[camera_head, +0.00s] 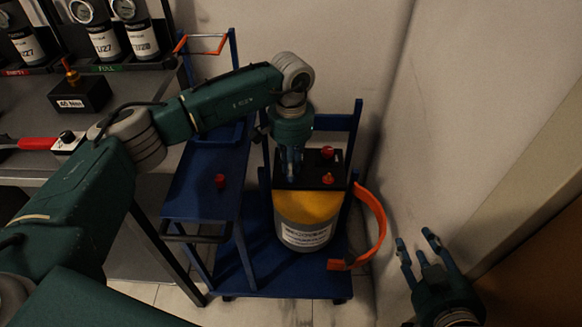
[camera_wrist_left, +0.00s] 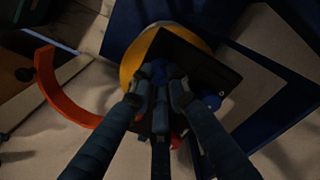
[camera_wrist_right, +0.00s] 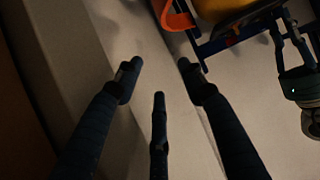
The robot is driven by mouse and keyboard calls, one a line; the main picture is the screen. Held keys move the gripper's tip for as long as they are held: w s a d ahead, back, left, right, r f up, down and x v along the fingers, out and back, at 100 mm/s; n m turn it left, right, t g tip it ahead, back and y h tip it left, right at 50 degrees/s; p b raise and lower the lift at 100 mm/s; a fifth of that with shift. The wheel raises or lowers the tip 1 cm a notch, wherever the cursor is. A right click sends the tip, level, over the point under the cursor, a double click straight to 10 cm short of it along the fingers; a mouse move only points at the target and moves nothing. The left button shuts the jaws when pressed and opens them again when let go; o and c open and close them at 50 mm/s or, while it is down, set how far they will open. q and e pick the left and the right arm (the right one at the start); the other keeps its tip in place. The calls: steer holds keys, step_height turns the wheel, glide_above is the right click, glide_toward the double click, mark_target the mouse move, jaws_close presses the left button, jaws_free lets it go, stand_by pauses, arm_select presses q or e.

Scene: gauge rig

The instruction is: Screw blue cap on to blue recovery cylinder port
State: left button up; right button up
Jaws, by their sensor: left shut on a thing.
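The recovery cylinder (camera_head: 306,208), yellow and grey with a label, stands on the blue cart under a black top plate (camera_head: 312,166). My left gripper (camera_head: 290,165) points down at the left part of this plate. In the left wrist view its fingers (camera_wrist_left: 158,92) are closed around a blue cap (camera_wrist_left: 158,68), at or just above the plate. The fingers hide the port, so I cannot tell how far the cap is seated. Another blue piece (camera_wrist_left: 212,102) shows at the plate's edge. My right gripper (camera_head: 423,255) is open and empty; its spread fingers (camera_wrist_right: 158,85) show in the right wrist view.
Two red fittings (camera_head: 326,153) (camera_head: 327,179) stand on the plate's right side. A red cap (camera_head: 220,181) lies on the blue shelf (camera_head: 190,200). An orange strap (camera_head: 378,225) hangs open beside the cylinder. Gauge cylinders (camera_head: 100,38) stand on the bench at left. The wall is close on the right.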

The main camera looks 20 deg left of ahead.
arm_select(q)
steer(key=shift+f+m, duration=0.1)
steer(key=shift+m, duration=0.4)
steer(key=shift+m+b, duration=0.6)
steer(key=shift+m, duration=0.4)
steer(key=o, duration=0.6)
arm_select(e)
steer(key=w+a+r+t+y, duration=0.1)
steer(key=w+r+t, duration=0.2)
steer(key=r, duration=0.3)
steer(key=shift+a+r, duration=0.25)
